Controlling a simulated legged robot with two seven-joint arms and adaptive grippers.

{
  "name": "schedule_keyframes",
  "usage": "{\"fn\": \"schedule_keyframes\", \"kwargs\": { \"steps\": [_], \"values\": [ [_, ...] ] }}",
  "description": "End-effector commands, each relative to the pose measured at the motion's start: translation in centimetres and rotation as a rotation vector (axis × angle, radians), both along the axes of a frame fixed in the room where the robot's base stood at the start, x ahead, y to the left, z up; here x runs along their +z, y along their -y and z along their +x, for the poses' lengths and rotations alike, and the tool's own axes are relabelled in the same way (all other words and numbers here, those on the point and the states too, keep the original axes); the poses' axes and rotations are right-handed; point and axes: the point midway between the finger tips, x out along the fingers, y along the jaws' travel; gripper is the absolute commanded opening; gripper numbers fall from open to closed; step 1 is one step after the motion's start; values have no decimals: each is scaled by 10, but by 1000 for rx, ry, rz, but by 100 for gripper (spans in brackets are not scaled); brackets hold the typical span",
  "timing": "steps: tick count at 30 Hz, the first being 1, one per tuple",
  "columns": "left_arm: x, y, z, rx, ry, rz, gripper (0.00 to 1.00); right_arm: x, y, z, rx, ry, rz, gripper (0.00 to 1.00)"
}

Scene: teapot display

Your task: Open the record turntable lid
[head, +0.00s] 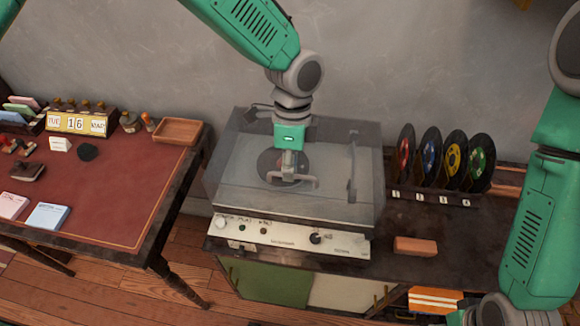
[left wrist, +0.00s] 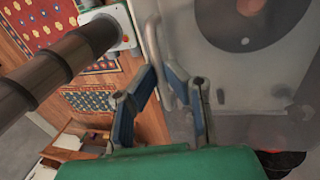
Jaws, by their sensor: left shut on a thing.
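The record turntable (head: 290,237) stands on a cabinet, with its smoky clear lid (head: 225,165) down over the deck. A dark record with a red label and the tonearm (head: 351,170) show through the lid. My left gripper (head: 290,182) is in front of the lid near its middle, its fingers pointing down.
Several coloured records (head: 430,155) stand in a rack right of the turntable. A brown block (head: 415,246) lies on the cabinet top. A red-topped desk (head: 110,190) with a calendar (head: 77,122) and a wooden tray (head: 178,131) stands at left. A wall is behind.

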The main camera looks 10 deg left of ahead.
Motion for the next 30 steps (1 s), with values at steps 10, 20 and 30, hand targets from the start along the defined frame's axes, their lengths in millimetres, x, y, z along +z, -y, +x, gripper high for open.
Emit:
{"fn": "schedule_keyframes", "kwargs": {
  "steps": [10, 20, 30],
  "values": [
    [49, 1, 18, 7, -174, -7, 0, 37, 0, 0, 0, 0, 0, 40],
    [94, 1, 44, 3, -349, -5, 0, 46, 0, 0, 0, 0, 0, 40],
    [119, 1, 70, 5, -348, -5, 0, 48, 0, 0, 0, 0, 0, 40]
  ]
}}
